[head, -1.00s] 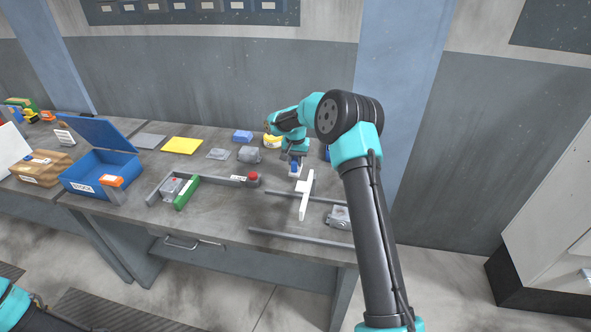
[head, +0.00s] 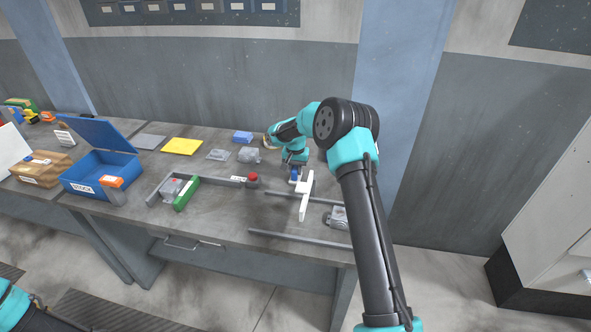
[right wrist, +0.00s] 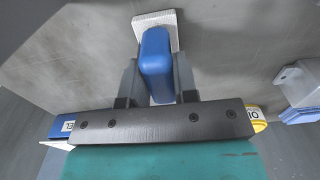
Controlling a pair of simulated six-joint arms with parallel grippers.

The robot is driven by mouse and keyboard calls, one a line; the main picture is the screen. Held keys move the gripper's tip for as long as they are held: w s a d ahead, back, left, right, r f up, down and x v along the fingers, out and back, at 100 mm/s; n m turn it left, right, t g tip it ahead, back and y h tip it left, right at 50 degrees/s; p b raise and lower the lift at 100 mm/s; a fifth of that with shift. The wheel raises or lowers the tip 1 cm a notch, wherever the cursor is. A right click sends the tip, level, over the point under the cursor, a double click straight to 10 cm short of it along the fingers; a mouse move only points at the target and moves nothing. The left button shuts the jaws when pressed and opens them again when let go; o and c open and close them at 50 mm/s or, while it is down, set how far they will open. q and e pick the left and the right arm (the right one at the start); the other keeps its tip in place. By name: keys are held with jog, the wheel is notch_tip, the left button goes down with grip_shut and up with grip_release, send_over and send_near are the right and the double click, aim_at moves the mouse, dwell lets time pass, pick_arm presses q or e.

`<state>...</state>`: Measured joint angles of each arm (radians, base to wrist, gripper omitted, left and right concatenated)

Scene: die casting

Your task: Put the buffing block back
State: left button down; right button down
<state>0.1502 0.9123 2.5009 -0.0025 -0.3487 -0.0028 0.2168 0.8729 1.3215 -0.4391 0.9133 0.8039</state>
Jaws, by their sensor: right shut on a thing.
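My right gripper (head: 295,178) is shut on a blue block (right wrist: 157,65), which I take to be the buffing block. In the right wrist view the block stands between the two grey fingers, with a pale grey-white plate (right wrist: 155,20) at its far end. In the head view the blue block (head: 296,176) shows just below the gripper, close to a white T-shaped piece (head: 305,200). I cannot tell whether it touches that piece or the bench. My left gripper is out of view.
The grey bench (head: 225,220) carries a grey casting (head: 249,155), a light blue stack (head: 242,137), a yellow sheet (head: 182,146) and a green-handled tool (head: 186,194). An open blue box (head: 100,170) stands left. Two grey rails (head: 290,237) lie at the front right.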

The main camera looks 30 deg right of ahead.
aim_at(296, 167)
jog(key=shift+f, duration=0.1)
jog(key=c, duration=0.9)
grip_release()
notch_tip(296, 167, up, 12)
jog(key=shift+r, duration=0.15)
